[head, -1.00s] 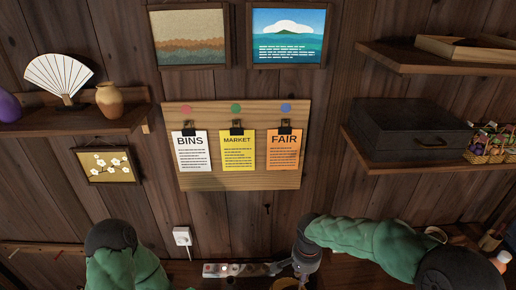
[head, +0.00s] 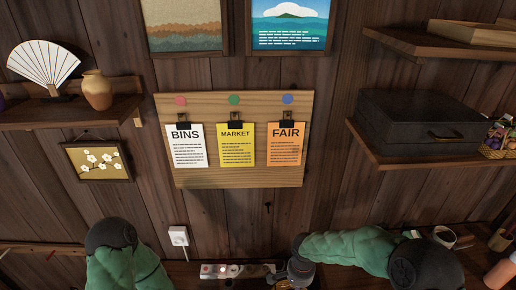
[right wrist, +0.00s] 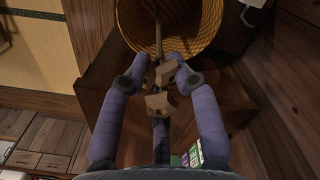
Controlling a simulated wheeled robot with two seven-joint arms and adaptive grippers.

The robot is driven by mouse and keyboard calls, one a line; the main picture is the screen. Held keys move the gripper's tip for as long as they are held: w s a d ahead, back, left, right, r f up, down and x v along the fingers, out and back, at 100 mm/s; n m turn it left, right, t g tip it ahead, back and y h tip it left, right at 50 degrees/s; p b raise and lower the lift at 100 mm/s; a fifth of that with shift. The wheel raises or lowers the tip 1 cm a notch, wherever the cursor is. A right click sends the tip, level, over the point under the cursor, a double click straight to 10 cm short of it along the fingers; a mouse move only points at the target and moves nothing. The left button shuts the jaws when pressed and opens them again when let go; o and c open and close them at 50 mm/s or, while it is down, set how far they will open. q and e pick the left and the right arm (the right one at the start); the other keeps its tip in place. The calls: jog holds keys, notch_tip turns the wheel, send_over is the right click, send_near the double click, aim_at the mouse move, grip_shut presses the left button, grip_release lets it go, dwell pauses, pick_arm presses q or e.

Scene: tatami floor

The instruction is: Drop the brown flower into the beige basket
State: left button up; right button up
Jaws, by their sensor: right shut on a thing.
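In the right wrist view, my right gripper (right wrist: 158,72) is shut on the brown flower (right wrist: 163,103), a blocky light-brown piece with a thin stem. The stem points up in the picture, across the mouth of the beige basket (right wrist: 205,40). The basket is round and woven, and its rim lies just beyond the fingertips. I cannot tell how far the stem reaches inside. In the head view my right arm reaches the bottom edge, and the flower is hidden there. My left arm shows at the lower left, but its gripper is out of the picture.
In the head view a power strip (head: 235,270) lies near the right wrist. A wall socket (head: 179,236) and a notice board (head: 235,181) are on the wall. A shelf with a dark case (head: 420,125) is at the right. Bottles and cups stand at the lower right.

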jog(key=shift+f, duration=0.85)
jog(key=o, duration=1)
notch_tip(320, 180, up, 12)
jog(key=shift+r, duration=0.1)
jog(key=shift+s, duration=0.1)
